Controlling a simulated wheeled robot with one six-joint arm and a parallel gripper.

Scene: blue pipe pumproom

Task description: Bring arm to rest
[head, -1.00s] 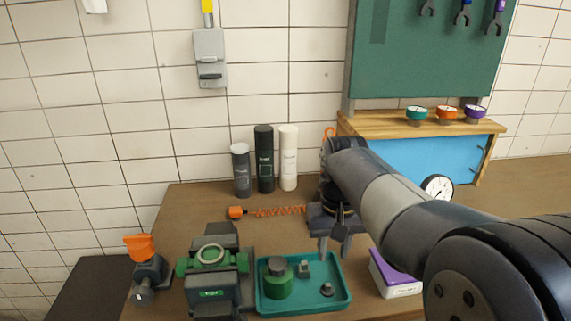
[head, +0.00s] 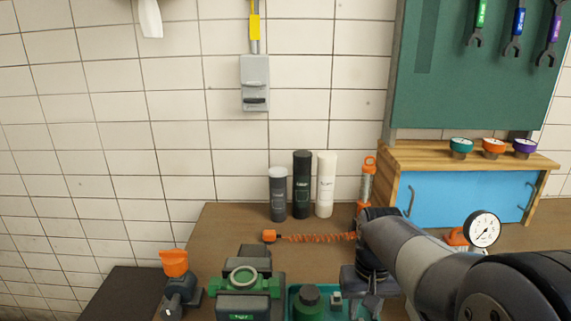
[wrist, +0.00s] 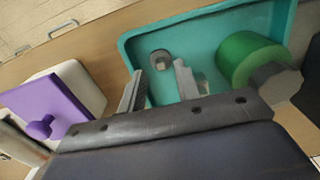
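My gripper (wrist: 157,88) shows in the wrist view with its two fingers spread apart and nothing between them. It is over the near side of a teal tray (wrist: 125,45). In the head view my gripper (head: 368,300) points down at the right end of the tray (head: 293,292), partly hiding it. The tray holds a green round part with a grey hex top (wrist: 247,58), a small dark nut-like part (wrist: 160,58) and a small grey block (head: 335,298), partly cut off in the head view.
A green-and-black valve or vise (head: 242,285) and an orange-capped fitting (head: 177,280) stand left of the tray. Three canisters (head: 302,185) stand at the back. A dial gauge (head: 482,229) is at right.

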